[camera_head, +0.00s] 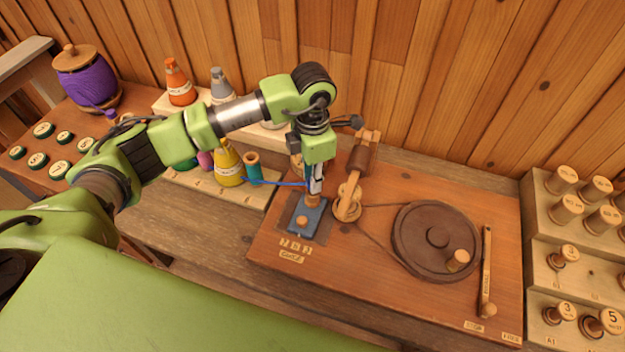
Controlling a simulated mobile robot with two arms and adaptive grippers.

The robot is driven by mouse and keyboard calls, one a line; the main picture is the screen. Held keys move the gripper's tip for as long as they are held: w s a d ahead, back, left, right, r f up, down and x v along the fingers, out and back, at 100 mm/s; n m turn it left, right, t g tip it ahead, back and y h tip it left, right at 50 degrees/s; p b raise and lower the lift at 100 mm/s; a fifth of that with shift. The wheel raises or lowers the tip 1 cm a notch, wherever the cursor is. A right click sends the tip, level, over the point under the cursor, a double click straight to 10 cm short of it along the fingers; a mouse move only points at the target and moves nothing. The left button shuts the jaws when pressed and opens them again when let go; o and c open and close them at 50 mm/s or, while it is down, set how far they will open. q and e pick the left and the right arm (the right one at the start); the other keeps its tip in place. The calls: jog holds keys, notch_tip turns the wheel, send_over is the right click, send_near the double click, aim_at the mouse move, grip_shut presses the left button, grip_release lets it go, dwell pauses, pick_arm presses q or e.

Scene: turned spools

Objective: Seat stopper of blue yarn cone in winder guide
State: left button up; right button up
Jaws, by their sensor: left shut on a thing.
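My left gripper (314,192) points down over the winder's board (375,275). It is shut on a small wooden stopper (312,201) at the end of a blue yarn strand (280,183). The strand runs left to the blue-teal cone (253,172) on the pale rack. The stopper is at the back edge of the blue guide block (308,217), which has a wooden knob on top; I cannot tell whether the stopper touches it or sits in it. The fingers partly hide the stopper. My right gripper is not in view.
Right of the guide stand a wooden winder arm (350,198), a dark wheel (437,240) with a crank knob, and a lever (486,272). More cones, one yellow (228,165), crowd the rack on the left. A stepped peg rack (570,255) is at far right.

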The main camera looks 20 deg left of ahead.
pick_arm(q)
jog(key=shift+f, duration=0.2)
jog(key=shift+f+b, duration=1)
jog(key=shift+b, duration=0.1)
jog(key=o, duration=0.7)
jog(key=shift+r, duration=0.1)
jog(key=shift+o, duration=0.5)
jog(key=o, duration=0.4)
